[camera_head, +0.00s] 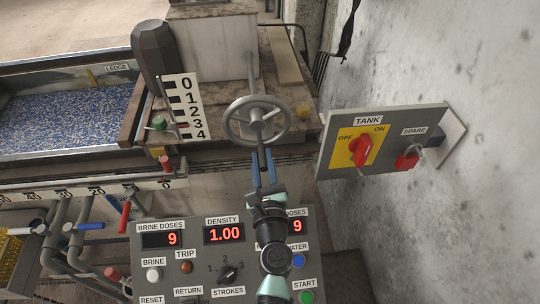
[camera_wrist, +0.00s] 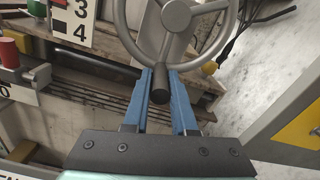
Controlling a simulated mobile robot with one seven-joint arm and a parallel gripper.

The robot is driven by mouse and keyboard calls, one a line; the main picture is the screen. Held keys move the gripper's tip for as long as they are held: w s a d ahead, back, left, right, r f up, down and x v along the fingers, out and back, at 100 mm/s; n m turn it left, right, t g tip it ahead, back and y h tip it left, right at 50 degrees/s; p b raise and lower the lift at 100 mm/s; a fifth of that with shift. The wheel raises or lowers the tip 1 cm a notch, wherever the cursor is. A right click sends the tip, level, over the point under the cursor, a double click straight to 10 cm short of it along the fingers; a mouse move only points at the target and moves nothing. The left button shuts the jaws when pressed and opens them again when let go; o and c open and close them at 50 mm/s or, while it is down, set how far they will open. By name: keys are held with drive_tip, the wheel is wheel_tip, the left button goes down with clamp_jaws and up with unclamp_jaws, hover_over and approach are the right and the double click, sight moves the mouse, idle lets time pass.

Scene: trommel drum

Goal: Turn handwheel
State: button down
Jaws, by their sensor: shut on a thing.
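The grey handwheel (camera_head: 257,125) has a round rim, spokes and a central hub, and stands upright on the machine in the middle of the head view. In the wrist view its hub (camera_wrist: 176,15) is at the top, with the upper rim cut off. A dark handle (camera_wrist: 160,94) sticks out from the lower rim towards the camera. My gripper (camera_head: 262,152) reaches the bottom of the wheel. In the wrist view its blue fingers (camera_wrist: 159,78) lie on both sides of the handle, shut on it. The exact contact is partly hidden.
A scale board (camera_head: 184,105) numbered 0 to 4 stands left of the wheel. The TANK switch panel (camera_head: 380,140) is close on the right, by the concrete wall (camera_head: 450,60). A control panel (camera_head: 222,260) with displays and buttons lies below my arm.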

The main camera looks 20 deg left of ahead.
drive_tip(key=shift+s+a+f+m, duration=0.1)
drive_tip(key=shift+s+a+m, duration=0.1)
drive_tip(key=shift+a+m, duration=0.3)
drive_tip(key=shift+s+a+m, duration=0.15)
drive_tip(key=shift+a+m, duration=0.15)
drive_tip(key=shift+m, duration=0.3)
drive_tip(key=c, duration=0.7)
unclamp_jaws()
drive_tip(key=shift+c, duration=0.2)
drive_tip(key=v, duration=1.3)
drive_tip(key=shift+p, duration=0.3)
